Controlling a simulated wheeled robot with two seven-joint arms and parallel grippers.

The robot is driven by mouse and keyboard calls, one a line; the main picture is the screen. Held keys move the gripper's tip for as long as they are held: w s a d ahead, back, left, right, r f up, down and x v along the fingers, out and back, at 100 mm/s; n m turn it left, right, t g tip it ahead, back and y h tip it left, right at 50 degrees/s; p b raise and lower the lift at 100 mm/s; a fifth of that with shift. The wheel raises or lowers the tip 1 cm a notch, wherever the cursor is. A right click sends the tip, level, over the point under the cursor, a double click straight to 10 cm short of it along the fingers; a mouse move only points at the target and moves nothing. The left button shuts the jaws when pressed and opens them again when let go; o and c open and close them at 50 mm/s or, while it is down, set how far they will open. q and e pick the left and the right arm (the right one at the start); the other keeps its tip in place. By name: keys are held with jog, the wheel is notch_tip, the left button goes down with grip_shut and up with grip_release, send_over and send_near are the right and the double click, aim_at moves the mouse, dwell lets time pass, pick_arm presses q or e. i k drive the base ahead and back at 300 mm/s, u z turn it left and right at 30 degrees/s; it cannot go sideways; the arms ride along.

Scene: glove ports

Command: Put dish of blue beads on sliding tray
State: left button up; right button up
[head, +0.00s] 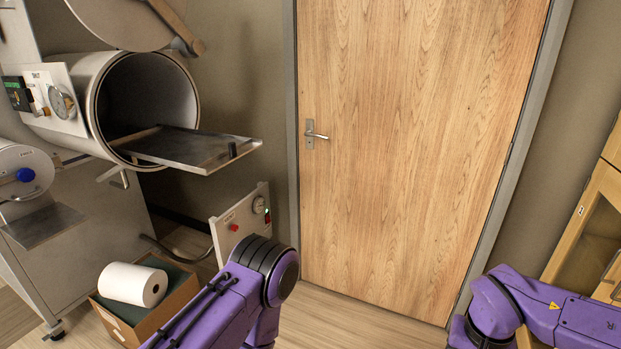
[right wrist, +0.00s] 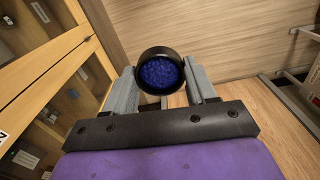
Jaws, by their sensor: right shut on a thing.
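The sliding tray (head: 190,149) is a flat metal plate, pulled out of the round chamber (head: 150,95) at the upper left of the head view. It is bare apart from a small dark upright knob near its outer end. The dish of blue beads (right wrist: 161,75) is a round black dish, seen in the right wrist view. My right gripper (right wrist: 163,90) is shut on the dish, with a grey finger on each side of it. In the head view only purple links of my arms show; both grippers are out of that picture.
A closed wooden door (head: 415,140) fills the middle. A cardboard box (head: 150,310) with a white paper roll (head: 133,284) stands on the floor at the lower left. A control panel (head: 242,222) is below the tray. A wooden cabinet (head: 590,220) with glass stands at the right.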

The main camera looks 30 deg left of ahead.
aim_at(197, 149)
jog(key=i, duration=1.55)
jog(key=u, duration=1.8)
